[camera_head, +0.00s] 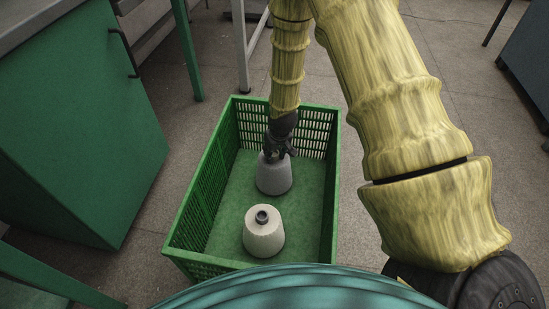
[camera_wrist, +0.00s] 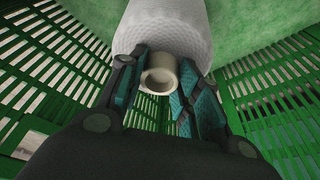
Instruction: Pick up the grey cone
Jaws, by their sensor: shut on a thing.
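The grey cone (camera_head: 273,176) stands upright in the far half of the green crate (camera_head: 188,211). My gripper (camera_head: 277,149) is over its top from above. In the wrist view, the fingers of my gripper (camera_wrist: 160,82) are on both sides of the pale tube end (camera_wrist: 158,78) at the cone's tip, shut on it. The grey cone's body (camera_wrist: 168,25) shows beyond the fingers. I cannot tell whether its base is clear of the crate floor.
A cream cone (camera_head: 264,236) stands upright in the near half of the crate, a little in front of the grey cone. The crate's slatted walls rise around both. A green cabinet (camera_head: 85,140) stands to the left.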

